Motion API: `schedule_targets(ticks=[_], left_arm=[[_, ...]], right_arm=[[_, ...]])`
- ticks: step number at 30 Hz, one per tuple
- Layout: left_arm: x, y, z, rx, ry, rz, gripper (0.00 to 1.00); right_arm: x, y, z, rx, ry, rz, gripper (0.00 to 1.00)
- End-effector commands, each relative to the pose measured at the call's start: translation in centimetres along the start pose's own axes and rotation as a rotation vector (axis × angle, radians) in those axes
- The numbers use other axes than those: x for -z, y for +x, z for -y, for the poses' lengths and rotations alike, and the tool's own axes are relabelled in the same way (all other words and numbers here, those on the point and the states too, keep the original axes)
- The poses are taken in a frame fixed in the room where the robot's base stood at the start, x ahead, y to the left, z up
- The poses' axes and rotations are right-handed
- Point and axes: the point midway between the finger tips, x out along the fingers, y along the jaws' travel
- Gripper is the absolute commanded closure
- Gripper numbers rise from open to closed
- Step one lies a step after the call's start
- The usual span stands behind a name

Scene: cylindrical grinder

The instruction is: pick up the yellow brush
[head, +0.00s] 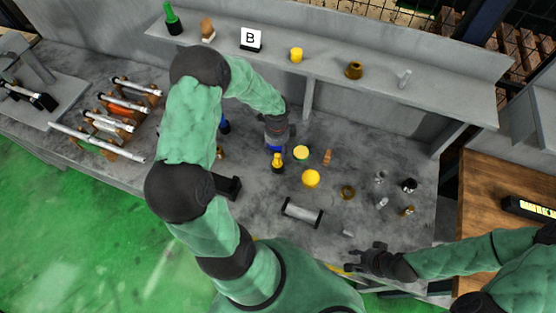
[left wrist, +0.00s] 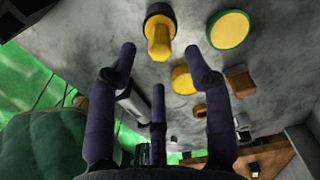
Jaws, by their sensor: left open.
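The yellow brush, which I take to be the yellow piece with a black round end (head: 278,161), is on the grey bench near the middle in the head view. In the left wrist view the brush (left wrist: 159,38) is at the top centre, just beyond the fingertips. My left gripper (head: 276,140) is close above and behind it; its dark fingers (left wrist: 161,62) are spread, with nothing between them. My right gripper (head: 367,262) is low at the bench's front edge, away from the brush; its finger opening is not clear.
Beside the brush are a green-rimmed yellow disc (head: 301,153), a yellow round piece (head: 311,178) and a brown block (head: 327,156). A clear cylinder with dark ends (head: 302,212) lies in front. A raised shelf (head: 330,66) runs behind. Racked rods (head: 120,112) are at left.

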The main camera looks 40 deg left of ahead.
Motion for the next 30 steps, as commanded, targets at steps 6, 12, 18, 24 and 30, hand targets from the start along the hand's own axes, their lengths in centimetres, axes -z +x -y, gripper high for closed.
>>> schedule_targets(ticks=[6, 12, 18, 24, 30], left_arm=[[0.0, 1.4, 0.0, 0.000, 0.001, 0.000, 0.49], [0.1, 4.3, -0.1, -0.002, 0.000, -0.001, 0.49], [0.1, 5.6, 0.0, 0.001, 0.000, -0.001, 0.49], [0.1, 5.5, 0.0, 0.001, 0.000, -0.001, 0.63], [0.1, 5.5, 0.0, 0.001, 0.000, -0.001, 1.00]], right_arm=[[0.0, 0.1, 0.0, 0.000, 0.000, -0.001, 0.60], [0.1, 0.4, -0.1, 0.000, 0.000, -0.001, 0.60], [0.1, 0.5, -0.2, 0.000, 0.000, -0.001, 0.60], [0.1, 0.4, -0.1, 0.000, 0.000, -0.001, 0.60], [0.1, 0.4, -0.2, 0.000, 0.000, -0.001, 0.60]])
